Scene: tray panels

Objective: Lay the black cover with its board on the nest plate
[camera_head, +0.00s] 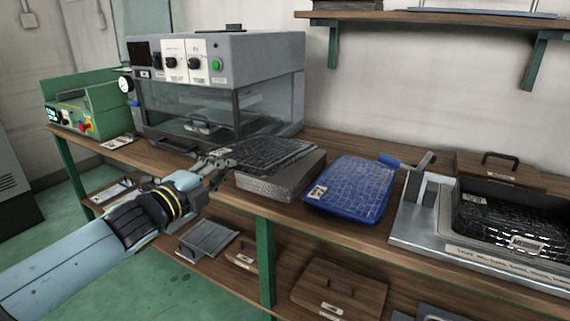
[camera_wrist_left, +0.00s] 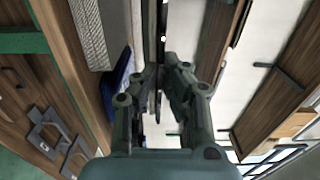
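A thin black cover (camera_head: 268,154) with a crackled surface is level over a grey textured block (camera_head: 283,187) in the middle of the bench. My left gripper (camera_head: 217,162) is shut on its left edge. In the left wrist view the cover (camera_wrist_left: 150,40) shows edge-on between the fingers (camera_wrist_left: 158,85), with a gap to the block (camera_wrist_left: 89,32). Its board cannot be made out. Which part is the nest plate is not clear; a silver fixture (camera_head: 412,230) stands at the right with a black tray (camera_head: 475,227) in it. My right gripper is out of view.
A blue cover (camera_head: 350,188) lies between the block and the silver fixture. A grey glass-fronted machine (camera_head: 240,60) stands behind, a green box (camera_head: 92,105) at the left. A shelf (camera_head: 440,17) overhangs the right. Wooden lidded pieces (camera_head: 338,288) lie on the lower shelf.

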